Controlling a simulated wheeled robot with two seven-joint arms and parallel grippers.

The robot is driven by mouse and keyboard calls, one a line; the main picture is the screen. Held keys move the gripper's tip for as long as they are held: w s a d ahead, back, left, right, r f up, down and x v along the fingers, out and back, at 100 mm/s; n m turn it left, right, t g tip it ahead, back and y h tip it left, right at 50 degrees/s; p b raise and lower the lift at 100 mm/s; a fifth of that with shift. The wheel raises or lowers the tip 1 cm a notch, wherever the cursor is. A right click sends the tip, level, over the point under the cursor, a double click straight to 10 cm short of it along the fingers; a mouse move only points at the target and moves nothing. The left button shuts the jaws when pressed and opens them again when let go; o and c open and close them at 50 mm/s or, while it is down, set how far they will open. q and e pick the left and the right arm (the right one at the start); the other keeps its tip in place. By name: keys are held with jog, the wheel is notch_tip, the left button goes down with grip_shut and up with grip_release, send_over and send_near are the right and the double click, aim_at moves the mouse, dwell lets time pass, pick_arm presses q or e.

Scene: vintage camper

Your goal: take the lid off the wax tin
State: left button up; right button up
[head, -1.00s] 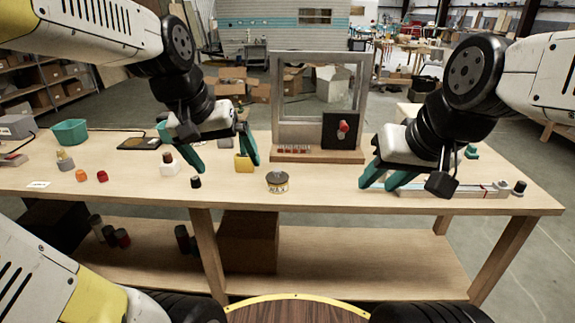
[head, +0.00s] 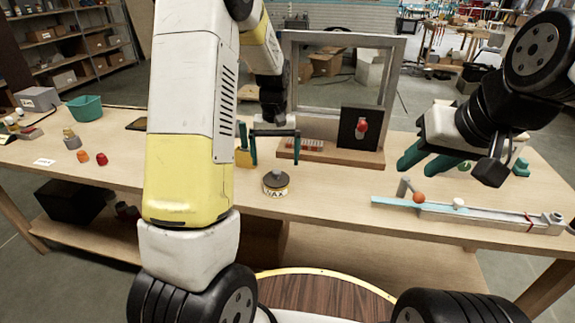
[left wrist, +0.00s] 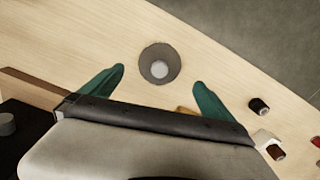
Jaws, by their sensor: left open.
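The wax tin (head: 276,187) stands upright on the workbench (head: 330,205), with a pale label reading WAX. Its grey lid (head: 276,178) is on top and has a round knob. In the left wrist view, I see the lid (left wrist: 150,54) from above with its pale knob (left wrist: 159,69) at the centre. My left gripper (head: 274,153) is open above and behind the tin, its green fingers pointing down. In the left wrist view, the lid shows between and just beyond the fingertips, touching neither. My right gripper (head: 418,163) is open and empty over the right of the bench.
A framed panel with a red knob (head: 361,128) stands behind the tin. A yellow object (head: 243,158) is close behind the left finger. A pale rail (head: 470,214) with an orange ball lies at right. Bench space around the tin's front and right is clear.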

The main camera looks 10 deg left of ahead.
aim_at(276, 171)
pick_arm(q)
notch_tip(276, 171, down, 5)
jog(key=shift+s+d+f, duration=0.1)
jog(key=shift+f, duration=0.05)
jog(key=c, duration=1.4)
jog(key=shift+c, duration=0.2)
